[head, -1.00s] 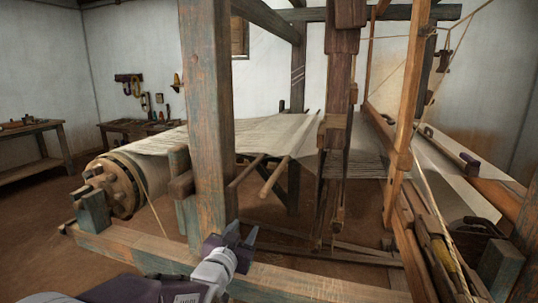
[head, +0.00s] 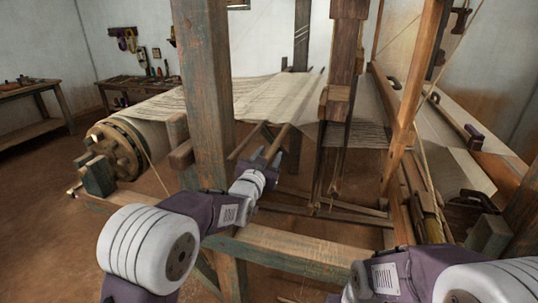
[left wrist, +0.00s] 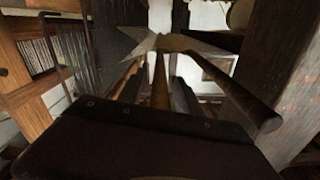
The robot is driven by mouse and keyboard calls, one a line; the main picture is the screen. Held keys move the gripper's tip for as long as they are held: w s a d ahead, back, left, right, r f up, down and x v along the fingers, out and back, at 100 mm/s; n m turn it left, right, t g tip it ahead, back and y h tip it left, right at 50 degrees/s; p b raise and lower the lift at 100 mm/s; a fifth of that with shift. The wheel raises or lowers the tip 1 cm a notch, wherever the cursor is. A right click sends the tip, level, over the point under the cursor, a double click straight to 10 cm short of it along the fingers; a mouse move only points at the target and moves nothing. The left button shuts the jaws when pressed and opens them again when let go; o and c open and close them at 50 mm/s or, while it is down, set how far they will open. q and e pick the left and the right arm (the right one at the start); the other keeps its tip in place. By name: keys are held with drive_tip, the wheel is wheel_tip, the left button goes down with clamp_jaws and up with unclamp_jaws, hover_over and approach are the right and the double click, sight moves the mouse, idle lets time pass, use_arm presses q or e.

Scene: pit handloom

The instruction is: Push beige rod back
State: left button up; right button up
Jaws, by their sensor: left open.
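The beige rod (head: 279,141) juts out toward me from under the cloth, in the middle of the head view. A darker brown rod (head: 244,143) juts out beside it on the left. My left gripper (head: 265,157) is at the near end of the beige rod, with its jaws open. The rod's near end is hidden there. I cannot tell whether the gripper touches it. My right gripper is out of view.
A thick loom post (head: 205,100) stands just left of my left gripper, and a low beam (head: 290,255) crosses below my forearm. The cloth (head: 260,100) spreads above the rods. Hanging dark wooden parts (head: 345,70) are on the right.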

use_arm(q)
clamp_jaws()
idle(0.3)
drive_tip(key=shift+w, duration=0.1)
idle(1.1)
